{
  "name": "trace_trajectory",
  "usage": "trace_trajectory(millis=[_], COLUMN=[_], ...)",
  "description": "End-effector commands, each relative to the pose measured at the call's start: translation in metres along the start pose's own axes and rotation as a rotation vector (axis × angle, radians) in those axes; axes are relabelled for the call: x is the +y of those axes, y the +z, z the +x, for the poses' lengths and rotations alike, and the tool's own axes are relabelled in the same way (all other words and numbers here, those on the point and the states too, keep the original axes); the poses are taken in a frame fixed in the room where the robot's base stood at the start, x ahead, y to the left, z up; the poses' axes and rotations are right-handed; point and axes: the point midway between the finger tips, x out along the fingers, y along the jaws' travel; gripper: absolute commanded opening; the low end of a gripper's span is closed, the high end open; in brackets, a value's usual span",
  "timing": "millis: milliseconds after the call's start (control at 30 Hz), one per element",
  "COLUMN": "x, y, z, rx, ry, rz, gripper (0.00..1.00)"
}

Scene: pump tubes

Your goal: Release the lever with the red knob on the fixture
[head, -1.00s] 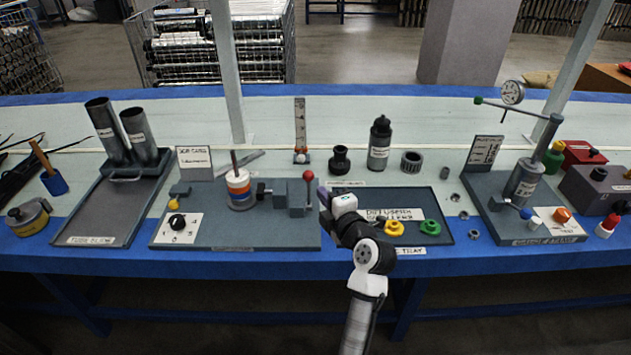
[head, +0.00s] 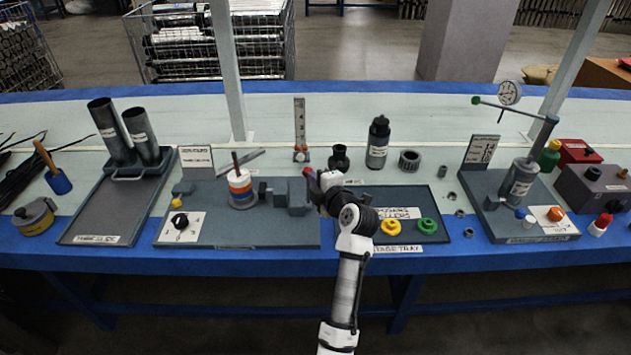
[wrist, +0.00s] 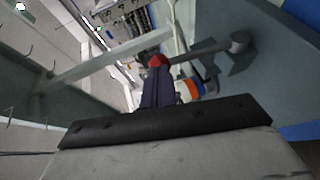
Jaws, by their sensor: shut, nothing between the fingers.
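The fixture (head: 270,228) is a grey plate at the centre-left of the bench, with a spindle of orange, white and blue rings (head: 240,190) and a grey clamp block (head: 291,194). The lever's red knob (head: 308,171) shows at the block's right end, with my gripper (head: 313,184) close against it. In the wrist view the red knob (wrist: 156,61) is just beyond the dark purple fingertips (wrist: 157,92), and its rod runs right to a grey pivot (wrist: 239,42). My gripper is shut and empty. I cannot tell whether the fingers touch the knob.
A tray (head: 455,225) with yellow and green parts lies to the right, partly behind my arm. A gauge fixture (head: 532,230) is further right, a tube slide (head: 95,225) on the left.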

Motion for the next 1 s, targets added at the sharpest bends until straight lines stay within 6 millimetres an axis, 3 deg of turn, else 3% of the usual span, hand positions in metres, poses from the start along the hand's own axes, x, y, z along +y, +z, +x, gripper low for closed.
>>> trace_trajectory(millis=[33,300,1000], x=[0.011,0.010,0.015], y=[0.002,0.009,0.002], z=[0.004,0.020,0.024], rx=[0.000,0.000,0.000], ry=[-0.040,-0.181,-0.184], rz=[0.018,0.084,0.085], gripper=[0.00,0.00,0.00])
